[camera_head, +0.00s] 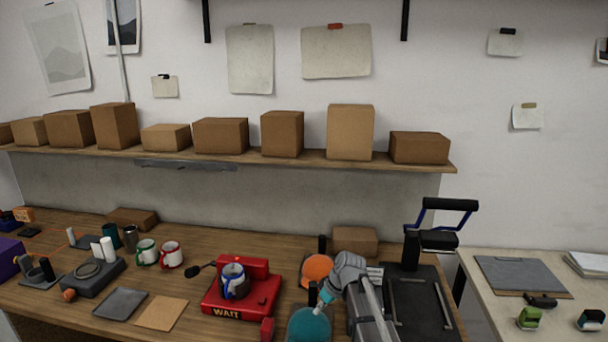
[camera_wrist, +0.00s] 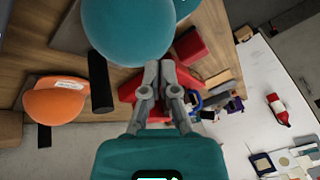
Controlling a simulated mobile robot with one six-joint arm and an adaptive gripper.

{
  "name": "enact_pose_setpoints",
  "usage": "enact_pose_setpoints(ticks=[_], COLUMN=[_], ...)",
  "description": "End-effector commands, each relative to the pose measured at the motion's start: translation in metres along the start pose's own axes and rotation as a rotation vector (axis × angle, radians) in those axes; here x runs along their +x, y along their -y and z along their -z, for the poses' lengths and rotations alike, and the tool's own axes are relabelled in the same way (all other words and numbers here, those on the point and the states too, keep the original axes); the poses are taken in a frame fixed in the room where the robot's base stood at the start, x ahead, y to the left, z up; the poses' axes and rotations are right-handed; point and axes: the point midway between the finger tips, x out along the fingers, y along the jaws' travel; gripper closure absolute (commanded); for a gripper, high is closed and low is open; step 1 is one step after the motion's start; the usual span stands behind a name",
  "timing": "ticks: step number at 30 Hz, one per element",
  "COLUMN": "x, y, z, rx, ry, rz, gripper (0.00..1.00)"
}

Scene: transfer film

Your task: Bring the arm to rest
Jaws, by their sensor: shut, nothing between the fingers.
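My gripper (camera_head: 320,306) hangs from my grey arm at the front centre of the wooden workbench (camera_head: 235,245). Its tips point down near a round teal object (camera_head: 308,326), which the lower picture edge partly cuts off. In the wrist view my gripper (camera_wrist: 159,68) has its two grey fingers together, with nothing between them. The teal object (camera_wrist: 125,28) is large there, just above the fingertips; I cannot tell whether they touch. My arm hides part of the bench behind it.
A red machine marked WAIT (camera_head: 241,297) holds a mug (camera_head: 234,284) left of my gripper. An orange round object (camera_head: 317,268) is close behind it. A black press-like device (camera_head: 420,290) stands right. Mugs and a dark grey mat (camera_head: 121,304) lie left; boxes line the shelf (camera_head: 280,159).

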Motion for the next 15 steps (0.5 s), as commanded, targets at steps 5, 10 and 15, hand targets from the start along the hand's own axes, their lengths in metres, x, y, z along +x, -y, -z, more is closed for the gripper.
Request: enact_pose_setpoints(ticks=[5,10,15], x=[-0.015,-0.029,-0.041], y=[0.019,0.033,0.043], z=[-0.083,-0.149,-0.193], rx=[0.261,0.506,0.684], ry=[0.105,0.18,0.218], rz=[-0.111,-0.237,-0.339], gripper=[1.0,1.0,1.0])
